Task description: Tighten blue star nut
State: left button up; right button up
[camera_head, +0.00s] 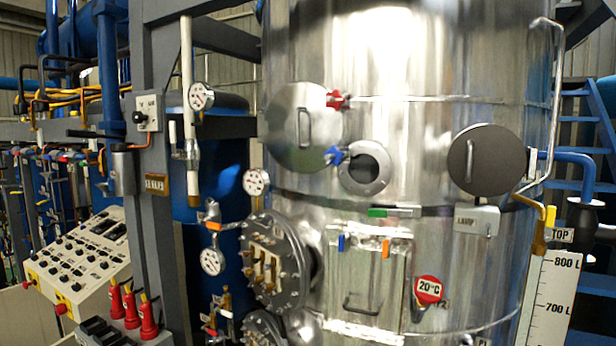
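The blue star nut (336,155) is on the steel vessel (420,60), at the lower right edge of a round hatch cover (302,126) with a handle. It sits just left of a round flanged port (364,168) with an open, dark centre. A red star nut (337,99) is at the upper right edge of the same cover. I cannot tell how tight the blue nut is. Neither of my grippers is in view, and nothing covers the blue nut.
A dark round cover (485,160) hangs open at right. Pressure gauges (201,96) and a bolted flange (275,262) stand out at left of the vessel. A control panel (80,262) is at lower left. A bent pipe (556,90) runs down the right side.

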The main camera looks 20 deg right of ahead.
aim_at(338, 155)
jog(key=z, duration=0.05)
jog(key=k, duration=1.1)
jog(key=u, duration=0.75)
jog(key=i, duration=1.05)
jog(key=z, duration=0.7)
